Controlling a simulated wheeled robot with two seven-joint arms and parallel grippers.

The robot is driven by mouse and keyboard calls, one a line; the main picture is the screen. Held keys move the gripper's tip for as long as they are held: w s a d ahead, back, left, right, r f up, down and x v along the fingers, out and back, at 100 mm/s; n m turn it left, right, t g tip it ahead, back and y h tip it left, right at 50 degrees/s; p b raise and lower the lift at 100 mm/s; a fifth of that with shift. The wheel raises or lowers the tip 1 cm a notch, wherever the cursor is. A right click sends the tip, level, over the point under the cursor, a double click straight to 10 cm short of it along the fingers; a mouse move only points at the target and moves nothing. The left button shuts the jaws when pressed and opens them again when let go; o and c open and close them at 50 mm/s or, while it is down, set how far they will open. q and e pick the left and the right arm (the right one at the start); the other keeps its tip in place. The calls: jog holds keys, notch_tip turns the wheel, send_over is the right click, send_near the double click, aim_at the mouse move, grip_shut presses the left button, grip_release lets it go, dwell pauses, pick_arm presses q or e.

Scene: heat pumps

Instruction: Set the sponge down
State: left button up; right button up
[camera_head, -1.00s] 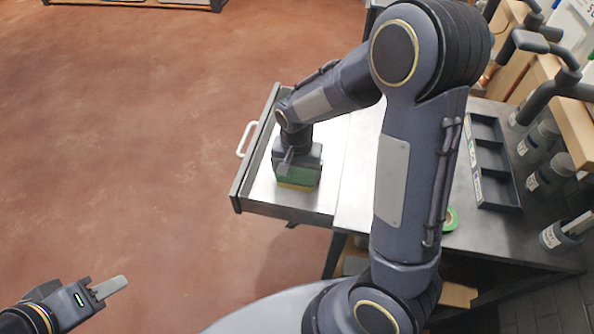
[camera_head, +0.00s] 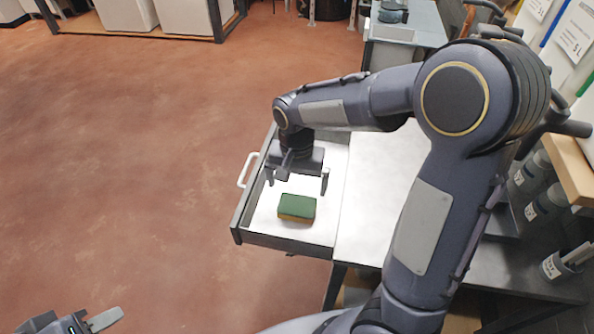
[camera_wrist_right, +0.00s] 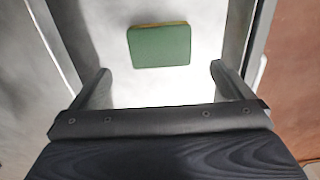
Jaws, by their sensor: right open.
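A green and yellow sponge (camera_head: 297,208) lies flat, green side up, on the white bottom of an open drawer (camera_head: 284,243). In the right wrist view the sponge (camera_wrist_right: 159,46) lies beyond and between the fingertips, with clear space around it. My right gripper (camera_head: 297,184) is open and empty, above the drawer and a little behind the sponge. Its two spread fingers (camera_wrist_right: 160,82) do not touch the sponge. My left gripper (camera_head: 98,322) shows only partly at the bottom left edge, away from the drawer, and its opening cannot be made out.
The drawer has dark walls and a white handle (camera_head: 247,170) on its left side. Bottles (camera_head: 533,172) stand at the far right. The red floor on the left is clear.

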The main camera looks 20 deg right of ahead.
jog(key=s+r+n+t+y, duration=0.1)
jog(key=s+r, duration=0.1)
jog(key=s, duration=0.3)
jog(key=s+r+n+t+y, duration=0.1)
jog(key=s+r+n+t, duration=0.1)
jog(key=s, duration=0.4)
jog(key=s+r+n+t+y, duration=0.1)
jog(key=s+r+n+t, duration=0.1)
jog(key=s+r, duration=0.2)
jog(key=shift+s+d+r+y, duration=0.1)
jog(key=shift+s+d+y, duration=0.1)
jog(key=shift+s, duration=0.3)
jog(key=shift+s+d+r+y, duration=0.1)
jog(key=shift+s+d+y, duration=0.1)
jog(key=shift+s, duration=0.25)
jog(key=shift+s+a+f+n+t, duration=0.25)
jog(key=shift+s+n+t, duration=0.15)
jog(key=shift+s, duration=0.15)
